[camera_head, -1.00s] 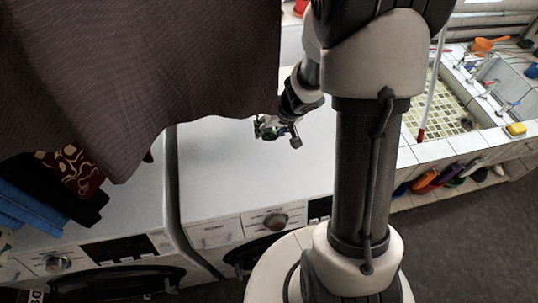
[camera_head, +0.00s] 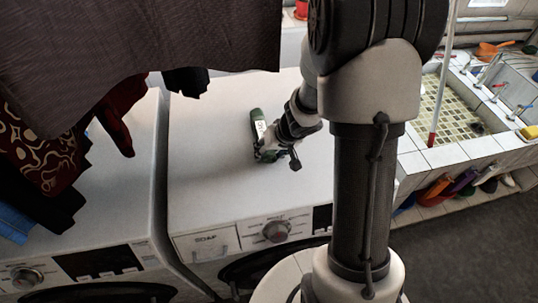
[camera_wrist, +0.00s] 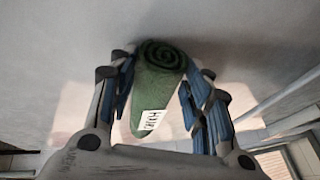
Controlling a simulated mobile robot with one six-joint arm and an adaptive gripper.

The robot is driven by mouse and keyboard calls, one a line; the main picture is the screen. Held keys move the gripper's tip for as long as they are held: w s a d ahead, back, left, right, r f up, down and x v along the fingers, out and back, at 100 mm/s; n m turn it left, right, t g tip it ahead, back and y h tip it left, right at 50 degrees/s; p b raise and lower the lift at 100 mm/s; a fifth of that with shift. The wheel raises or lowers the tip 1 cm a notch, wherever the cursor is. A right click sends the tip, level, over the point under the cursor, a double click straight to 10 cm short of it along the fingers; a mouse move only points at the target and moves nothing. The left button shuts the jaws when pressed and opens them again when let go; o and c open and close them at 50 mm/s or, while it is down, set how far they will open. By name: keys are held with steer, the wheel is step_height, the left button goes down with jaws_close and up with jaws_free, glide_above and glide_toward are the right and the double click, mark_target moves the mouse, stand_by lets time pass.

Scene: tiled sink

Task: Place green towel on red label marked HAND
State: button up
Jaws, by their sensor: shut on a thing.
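The green towel (camera_wrist: 158,85) is a rolled bundle with a spiral end and a white tag. In the wrist view it lies between the two blue-padded fingers of my gripper (camera_wrist: 160,75), which is shut on it. In the head view the towel (camera_head: 257,120) extends from my gripper (camera_head: 267,152) over the white top of the right washing machine. I cannot tell whether it touches that top. No red label marked HAND can be made out in either current view.
The right washing machine's top (camera_head: 215,150) is mostly clear. Hanging dark cloth (camera_head: 140,40) covers the upper left. A patterned red garment (camera_head: 50,140) hangs over the left machine. A tiled basin (camera_head: 455,110) with a pole stands at right.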

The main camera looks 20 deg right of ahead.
steer(key=shift+r, duration=0.1)
steer(key=shift+f, duration=0.2)
steer(key=o, duration=1.1)
steer(key=shift+r, duration=0.15)
